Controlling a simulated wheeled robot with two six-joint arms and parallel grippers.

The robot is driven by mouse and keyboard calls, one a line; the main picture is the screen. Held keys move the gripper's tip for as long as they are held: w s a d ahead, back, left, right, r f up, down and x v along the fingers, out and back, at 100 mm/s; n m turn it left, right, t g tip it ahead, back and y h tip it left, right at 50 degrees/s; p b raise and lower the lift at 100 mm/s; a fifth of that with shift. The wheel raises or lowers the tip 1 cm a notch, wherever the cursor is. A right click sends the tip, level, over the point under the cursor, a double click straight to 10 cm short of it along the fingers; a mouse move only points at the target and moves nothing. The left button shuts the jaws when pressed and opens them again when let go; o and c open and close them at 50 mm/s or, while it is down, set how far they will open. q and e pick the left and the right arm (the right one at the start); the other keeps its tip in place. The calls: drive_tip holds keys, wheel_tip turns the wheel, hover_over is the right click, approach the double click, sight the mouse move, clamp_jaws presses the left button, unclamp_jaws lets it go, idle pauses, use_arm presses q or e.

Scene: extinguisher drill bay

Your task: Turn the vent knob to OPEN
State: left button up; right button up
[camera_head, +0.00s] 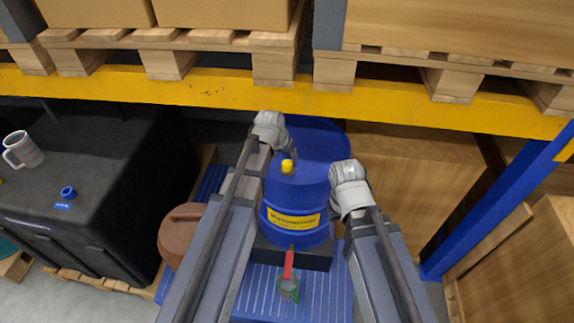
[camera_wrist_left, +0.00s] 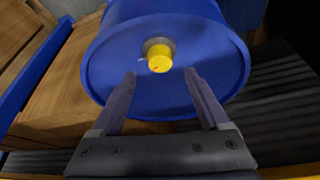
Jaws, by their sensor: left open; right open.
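A yellow knob (camera_head: 287,166) stands up on the top of a blue drum (camera_head: 285,225) with a yellow label. In the left wrist view the knob (camera_wrist_left: 160,60) sits in a grey collar on the drum's round blue top (camera_wrist_left: 118,80). My left gripper (camera_wrist_left: 160,76) is open, with its fingertips apart and the knob showing between and just past them; I cannot tell whether they touch it. My left gripper (camera_head: 291,153) also shows behind the knob in the head view. My right gripper (camera_head: 335,195) is at the drum's right side, its fingers mostly hidden. No OPEN marking is readable.
A red-handled tap (camera_head: 288,264) is at the drum's front above a small greenish jar (camera_head: 289,289). A black cabinet (camera_head: 95,235) at left carries a mug (camera_head: 24,150) and a blue ring-like part (camera_head: 68,192). A yellow rack beam (camera_head: 200,93) crosses behind the drum.

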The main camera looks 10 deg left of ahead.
sight(287, 163)
use_arm(q)
drive_tip(key=b+x, duration=0.4)
drive_tip(key=x, duration=0.1)
drive_tip(key=shift+w+f, duration=0.1)
drive_tip(key=shift+f, duration=0.2)
clamp_jaws()
idle(0.4)
